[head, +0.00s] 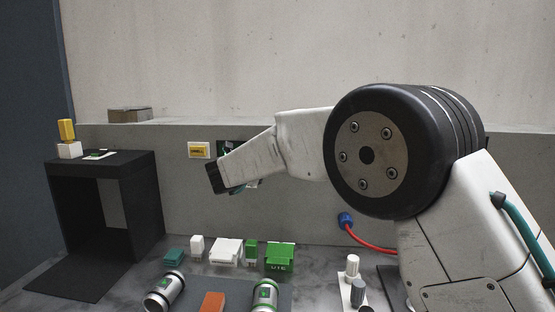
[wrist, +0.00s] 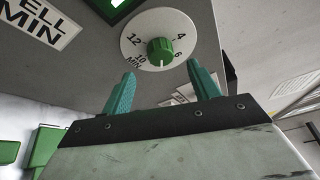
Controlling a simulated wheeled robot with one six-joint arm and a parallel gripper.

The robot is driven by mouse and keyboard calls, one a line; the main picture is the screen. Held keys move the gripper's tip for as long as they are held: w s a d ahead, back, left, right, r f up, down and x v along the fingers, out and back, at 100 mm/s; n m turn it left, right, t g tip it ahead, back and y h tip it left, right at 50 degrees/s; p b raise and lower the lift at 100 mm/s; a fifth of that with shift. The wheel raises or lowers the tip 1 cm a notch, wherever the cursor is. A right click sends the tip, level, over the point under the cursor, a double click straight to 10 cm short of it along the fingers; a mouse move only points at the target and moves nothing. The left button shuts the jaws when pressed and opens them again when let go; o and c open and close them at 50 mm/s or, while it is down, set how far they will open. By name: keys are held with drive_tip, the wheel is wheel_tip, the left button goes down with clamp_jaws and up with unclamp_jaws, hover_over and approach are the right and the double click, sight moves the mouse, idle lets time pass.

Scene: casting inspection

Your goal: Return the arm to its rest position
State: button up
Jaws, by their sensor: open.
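My gripper (wrist: 162,92) is open in the wrist view, with two teal fingers apart and nothing between them. Beyond the fingertips is a green dial knob (wrist: 160,51) on a round white face marked with numbers and MIN. The knob is apart from the fingers. In the head view my arm reaches left from the right side, and its dark wrist end (head: 217,178) is in front of the grey back wall.
Below the arm, the bench holds green boxes (head: 279,257), a white box (head: 226,251), metal cylinders (head: 165,291) and an orange block (head: 212,302). A black stand (head: 105,163) is at left. A red hose (head: 368,240) runs from the wall at right. The space above the arm is clear.

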drive_tip(key=shift+v, duration=1.05)
drive_tip(key=a+f+n+y, duration=0.5)
drive_tip(key=a+n+y, duration=0.2)
drive_tip(key=a+n, duration=0.15)
drive_tip(key=s+d+f+n+g+y, duration=0.2)
drive_tip(key=s+n+g+y, duration=0.3)
drive_tip(key=s+n+y, duration=0.4)
drive_tip(key=s+d+f+n+g+h, duration=0.1)
drive_tip(key=s+d+n+g+h, duration=0.3)
drive_tip(key=s+d, duration=1.7)
drive_tip(key=s+d+f+n+g+h, duration=0.1)
drive_tip(key=s+d+n+g+h, duration=0.3)
drive_tip(key=s+d, duration=1.7)
drive_tip(key=shift+s+d+n+g+h, duration=0.15)
drive_tip(key=shift+d+n+g+h, duration=0.2)
drive_tip(key=shift+n+g, duration=0.2)
